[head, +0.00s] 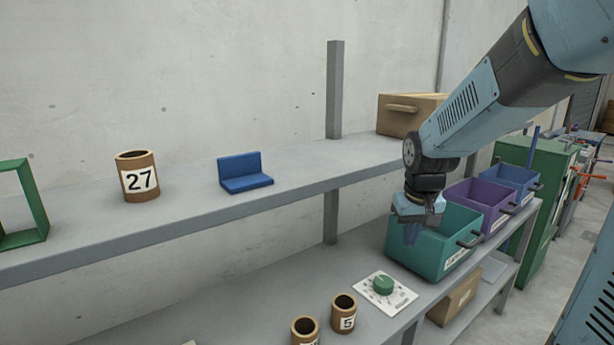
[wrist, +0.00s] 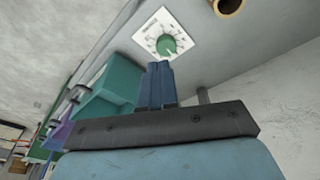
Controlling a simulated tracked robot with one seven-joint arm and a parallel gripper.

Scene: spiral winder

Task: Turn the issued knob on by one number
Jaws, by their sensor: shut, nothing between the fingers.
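A green round knob (head: 383,285) sits on a white square dial plate (head: 402,297) with marks around it, on the lower shelf. It also shows in the wrist view, the knob (wrist: 166,45) on its plate (wrist: 184,17), just beyond my fingertips. My gripper (head: 411,238) is shut and empty. In the head view it hangs above and to the right of the knob, in front of the teal bin. In the wrist view its blue fingers (wrist: 158,68) point towards the knob; I see no clear contact. The dial's numbers are too small to read.
A teal bin (head: 432,250), a purple bin (head: 478,198) and a blue bin (head: 517,180) stand right of the dial. Brown cups, one marked 5 (head: 344,314), stand left of it. The upper shelf (head: 300,186) holds a cup marked 27 (head: 139,180) and a blue bracket (head: 245,182).

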